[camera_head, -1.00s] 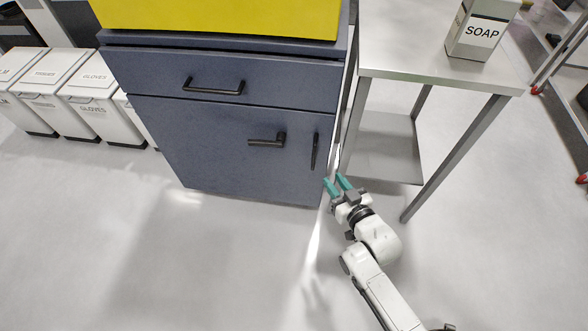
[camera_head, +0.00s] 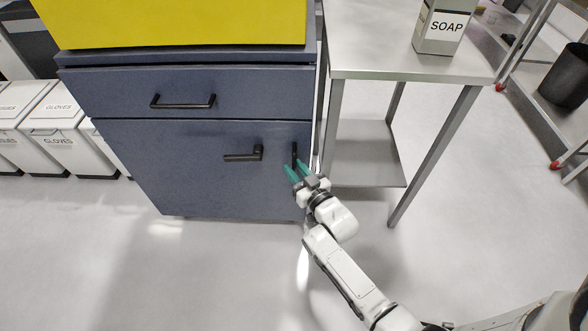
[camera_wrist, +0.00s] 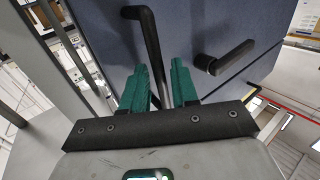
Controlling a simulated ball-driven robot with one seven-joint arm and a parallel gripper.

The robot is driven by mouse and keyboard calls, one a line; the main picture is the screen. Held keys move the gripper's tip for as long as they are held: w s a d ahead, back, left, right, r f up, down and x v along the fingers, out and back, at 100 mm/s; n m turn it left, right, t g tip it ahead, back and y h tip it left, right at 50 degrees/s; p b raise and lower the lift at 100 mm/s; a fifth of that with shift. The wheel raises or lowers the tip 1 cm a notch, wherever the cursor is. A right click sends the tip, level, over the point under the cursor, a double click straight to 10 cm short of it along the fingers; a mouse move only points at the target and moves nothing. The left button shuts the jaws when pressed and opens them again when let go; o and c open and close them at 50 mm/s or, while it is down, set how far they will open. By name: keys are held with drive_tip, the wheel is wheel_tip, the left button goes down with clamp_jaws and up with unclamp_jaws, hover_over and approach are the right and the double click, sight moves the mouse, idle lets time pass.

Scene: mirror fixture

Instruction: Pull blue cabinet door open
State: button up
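The blue cabinet door (camera_head: 200,180) is closed below a drawer. A black vertical bar handle (camera_head: 295,151) is near its right edge, and a black lever handle (camera_head: 243,156) is to its left. My gripper (camera_head: 298,169) has teal fingers and is at the lower part of the bar handle. In the wrist view the bar handle (camera_wrist: 151,45) runs down between the two separated fingers of my gripper (camera_wrist: 162,80), with gaps beside it. Its lower end is hidden behind the gripper body. The lever handle (camera_wrist: 230,57) is right of the fingers there.
The drawer (camera_head: 200,92) with its own black handle is shut, and a yellow object (camera_head: 170,22) is on top of the cabinet. A metal table (camera_head: 400,60) with a soap box (camera_head: 443,25) stands close on the right. White bins (camera_head: 55,140) stand left. The floor in front is clear.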

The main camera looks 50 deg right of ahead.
drive_tip(key=shift+w+d, duration=0.15)
drive_tip(key=shift+w, duration=0.3)
clamp_jaws()
idle(0.3)
